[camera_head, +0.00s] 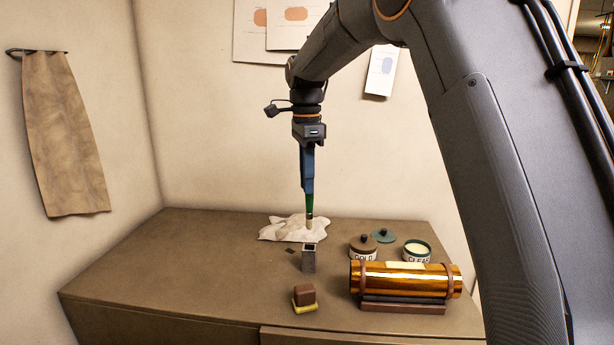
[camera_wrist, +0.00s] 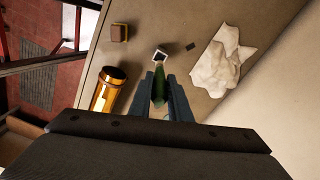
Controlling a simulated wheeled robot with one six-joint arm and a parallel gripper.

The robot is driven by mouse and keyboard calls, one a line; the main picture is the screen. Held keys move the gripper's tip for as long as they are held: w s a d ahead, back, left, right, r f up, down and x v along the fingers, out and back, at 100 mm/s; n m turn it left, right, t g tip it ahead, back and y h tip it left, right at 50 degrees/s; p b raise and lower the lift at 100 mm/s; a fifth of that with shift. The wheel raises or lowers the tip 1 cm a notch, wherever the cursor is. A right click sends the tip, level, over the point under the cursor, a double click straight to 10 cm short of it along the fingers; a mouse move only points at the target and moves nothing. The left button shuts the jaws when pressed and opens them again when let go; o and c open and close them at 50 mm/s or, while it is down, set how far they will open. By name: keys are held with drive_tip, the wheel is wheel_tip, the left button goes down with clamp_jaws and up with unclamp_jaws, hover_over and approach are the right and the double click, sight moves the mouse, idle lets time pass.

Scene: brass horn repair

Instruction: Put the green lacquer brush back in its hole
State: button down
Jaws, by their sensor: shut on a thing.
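The green lacquer brush (camera_head: 309,203) hangs upright below my gripper (camera_head: 308,188), bristle end down, above the bench. My gripper is shut on its green handle, which also shows between the fingers in the wrist view (camera_wrist: 158,96). The holder with the hole is a small grey upright block (camera_head: 309,260) with a dark square opening on top. In the head view the brush tip appears just above and behind the block. In the wrist view the block (camera_wrist: 160,56) lies beyond the fingertips, apart from the brush as far as I can tell.
A crumpled cloth (camera_head: 283,229) lies behind the block. The GOLD jar (camera_head: 363,250), the CLEAR jar (camera_head: 417,252) and a teal lid (camera_head: 383,237) stand to the right. A brass tube (camera_head: 405,278) rests on a cradle at front right. A brown block on a yellow base (camera_head: 305,297) sits in front.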

sight(307, 218)
drive_tip(key=shift+f+b, duration=0.65)
drive_tip(key=shift+f, duration=1.35)
drive_tip(key=shift+p, duration=0.85)
drive_tip(key=shift+f+b, duration=1.55)
drive_tip(key=shift+f, duration=2.65)
drive_tip(key=c, duration=1.6)
unclamp_jaws()
drive_tip(key=shift+o, duration=0.2)
